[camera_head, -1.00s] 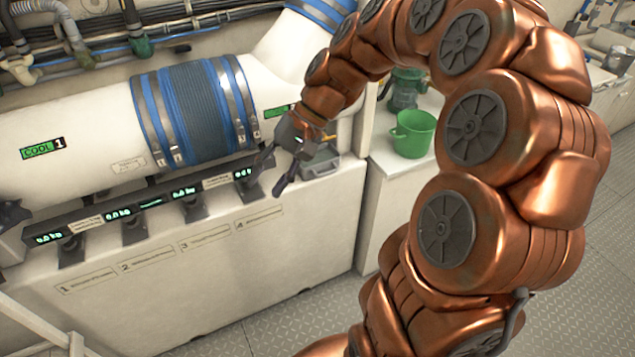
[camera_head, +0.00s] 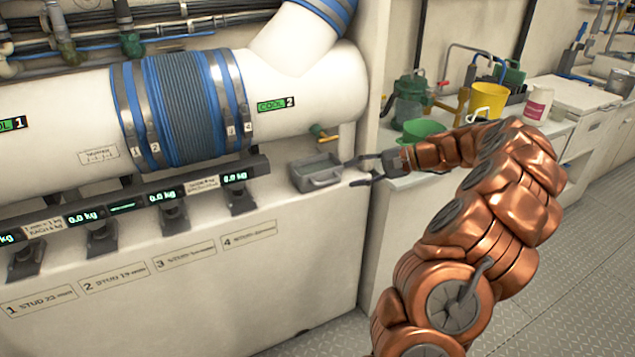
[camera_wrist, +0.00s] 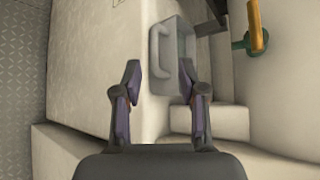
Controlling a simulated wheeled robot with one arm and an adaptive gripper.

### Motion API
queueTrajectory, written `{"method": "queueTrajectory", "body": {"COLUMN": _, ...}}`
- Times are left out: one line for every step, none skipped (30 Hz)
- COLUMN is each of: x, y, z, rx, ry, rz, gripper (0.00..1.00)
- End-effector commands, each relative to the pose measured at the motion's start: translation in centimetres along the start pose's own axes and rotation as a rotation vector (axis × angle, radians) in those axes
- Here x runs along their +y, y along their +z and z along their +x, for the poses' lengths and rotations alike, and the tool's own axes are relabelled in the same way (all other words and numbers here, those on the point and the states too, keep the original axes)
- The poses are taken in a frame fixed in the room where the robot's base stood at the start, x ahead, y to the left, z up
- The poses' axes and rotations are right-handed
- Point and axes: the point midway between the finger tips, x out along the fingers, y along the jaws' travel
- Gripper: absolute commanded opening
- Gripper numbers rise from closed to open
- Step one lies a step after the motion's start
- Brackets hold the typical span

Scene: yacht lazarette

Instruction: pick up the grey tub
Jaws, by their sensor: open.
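The grey tub (camera_head: 318,172) is a small open box with a handle on its front side. It sits on the right end of the white ledge, below the large white pipe. My gripper (camera_head: 358,172) is open and empty, just right of the tub in the head view, its fingers pointing left toward it. In the wrist view the tub (camera_wrist: 172,62) lies ahead of my gripper (camera_wrist: 160,75), between and beyond the two fingertips, with its handle on the left. The fingers look apart from the tub; exact contact cannot be told.
A green bucket (camera_head: 423,130), a yellow bucket (camera_head: 487,101) and a white container (camera_head: 538,103) stand on the counter at right. A row of scale displays (camera_head: 160,196) runs along the ledge left of the tub. A yellow-handled valve (camera_head: 317,131) sticks out above the tub.

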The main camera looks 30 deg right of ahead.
Motion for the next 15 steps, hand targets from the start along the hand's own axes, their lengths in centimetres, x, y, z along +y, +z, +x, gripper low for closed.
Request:
{"method": "queueTrajectory", "body": {"x": 0.0, "y": 0.1, "z": 0.6, "rx": -0.002, "ry": 0.001, "rz": -0.001, "gripper": 0.41}}
{"method": "queueTrajectory", "body": {"x": 0.0, "y": 0.1, "z": 0.9, "rx": -0.001, "ry": 0.001, "rz": -0.001, "gripper": 0.41}}
{"method": "queueTrajectory", "body": {"x": 0.0, "y": 0.1, "z": 1.3, "rx": 0.001, "ry": 0.001, "rz": -0.001, "gripper": 0.41}}
{"method": "queueTrajectory", "body": {"x": 0.0, "y": 0.1, "z": 1.5, "rx": 0.001, "ry": 0.001, "rz": -0.001, "gripper": 0.41}}
{"method": "queueTrajectory", "body": {"x": 0.0, "y": 0.1, "z": 1.6, "rx": 0.001, "ry": 0.001, "rz": -0.001, "gripper": 0.41}}
{"method": "queueTrajectory", "body": {"x": 0.0, "y": 0.1, "z": 1.8, "rx": 0.001, "ry": 0.001, "rz": -0.002, "gripper": 0.41}}
{"method": "queueTrajectory", "body": {"x": 0.1, "y": 0.1, "z": 2.0, "rx": 0.001, "ry": 0.001, "rz": -0.002, "gripper": 0.41}}
{"method": "queueTrajectory", "body": {"x": 0.1, "y": 0.1, "z": 2.2, "rx": 0.0, "ry": 0.002, "rz": -0.002, "gripper": 0.41}}
{"method": "queueTrajectory", "body": {"x": 0.3, "y": 0.2, "z": 2.5, "rx": -0.001, "ry": 0.002, "rz": -0.002, "gripper": 0.41}}
{"method": "queueTrajectory", "body": {"x": 0.4, "y": 0.2, "z": 2.9, "rx": -0.003, "ry": 0.003, "rz": -0.002, "gripper": 0.41}}
{"method": "queueTrajectory", "body": {"x": 0.5, "y": 0.3, "z": 3.2, "rx": -0.004, "ry": 0.004, "rz": -0.001, "gripper": 0.41}}
{"method": "queueTrajectory", "body": {"x": 0.7, "y": 0.3, "z": 3.8, "rx": -0.005, "ry": 0.004, "rz": -0.001, "gripper": 0.41}}
{"method": "queueTrajectory", "body": {"x": 0.8, "y": 0.3, "z": 4.2, "rx": -0.005, "ry": 0.003, "rz": 0.0, "gripper": 0.41}}
{"method": "queueTrajectory", "body": {"x": 0.9, "y": 0.3, "z": 4.6, "rx": -0.004, "ry": 0.003, "rz": 0.0, "gripper": 0.41}}
{"method": "queueTrajectory", "body": {"x": 1.0, "y": 0.3, "z": 5.2, "rx": -0.002, "ry": 0.003, "rz": -0.001, "gripper": 0.41}}
